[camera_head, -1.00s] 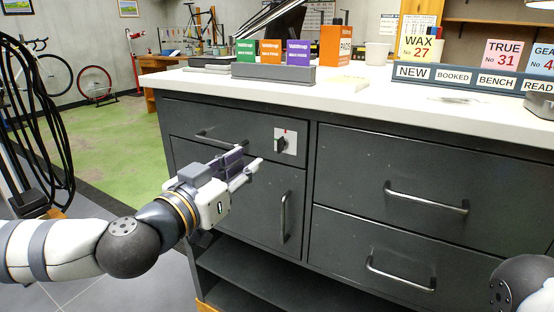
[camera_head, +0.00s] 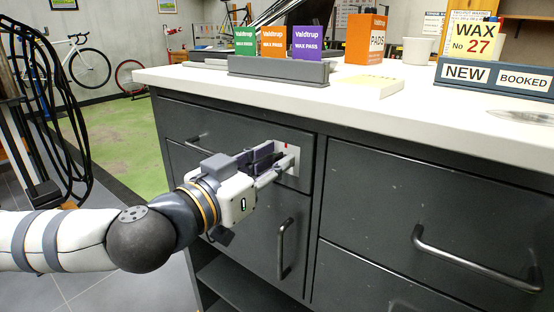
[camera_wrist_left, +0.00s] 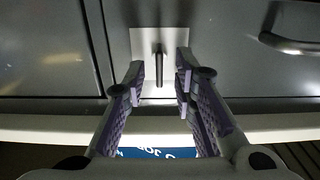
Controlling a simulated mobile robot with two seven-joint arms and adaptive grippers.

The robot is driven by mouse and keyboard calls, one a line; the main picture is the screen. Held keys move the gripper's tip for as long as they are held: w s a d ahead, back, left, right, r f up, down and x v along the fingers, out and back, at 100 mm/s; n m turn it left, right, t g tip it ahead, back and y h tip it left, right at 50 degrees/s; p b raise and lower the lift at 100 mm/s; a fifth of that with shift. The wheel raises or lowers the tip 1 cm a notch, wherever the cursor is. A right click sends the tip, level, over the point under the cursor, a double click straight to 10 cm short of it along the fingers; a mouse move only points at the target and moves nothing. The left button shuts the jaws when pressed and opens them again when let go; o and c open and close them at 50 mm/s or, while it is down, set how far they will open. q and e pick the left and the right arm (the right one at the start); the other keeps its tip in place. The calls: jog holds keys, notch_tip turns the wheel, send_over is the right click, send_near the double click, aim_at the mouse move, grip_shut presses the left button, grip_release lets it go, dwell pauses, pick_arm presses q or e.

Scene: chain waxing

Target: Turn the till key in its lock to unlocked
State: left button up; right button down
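The pale lock plate (camera_head: 291,182) is on the cabinet's front at the right end of the top left drawer, with a small red mark at its top. In the left wrist view the plate (camera_wrist_left: 146,42) has the dark till key (camera_wrist_left: 159,68) standing out from its middle. My left gripper (camera_head: 284,156) is at the plate, its fingers open. In the left wrist view its fingertips (camera_wrist_left: 161,72) lie on either side of the key, with gaps showing. The gripper hides the key in the head view. My right gripper is out of view.
The white counter (camera_head: 380,105) overhangs the drawers just above my left gripper. Drawer handles stick out, one on the right drawer (camera_head: 470,262) and one on the door below (camera_head: 281,250). A grey box rack (camera_head: 278,70) stands on the counter.

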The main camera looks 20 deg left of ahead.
pick_arm(q)
grip_shut()
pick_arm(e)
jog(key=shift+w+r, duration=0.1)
pick_arm(q)
jog(key=shift+w+a+f+n+p, duration=0.15)
jog(key=shift+n+p, duration=0.2)
jog(key=shift+n, duration=2.6)
jog(key=shift+s+a+f+n+p, duration=0.1)
jog(key=shift+n+p, duration=0.25)
jog(key=shift+n, duration=2.65)
jog(key=shift+w+a+f+n+p, duration=0.15)
jog(key=shift+n+p, duration=0.2)
jog(key=shift+n, duration=2.6)
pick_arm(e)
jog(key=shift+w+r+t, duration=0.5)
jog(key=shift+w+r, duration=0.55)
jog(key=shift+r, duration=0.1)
pick_arm(q)
grip_release()
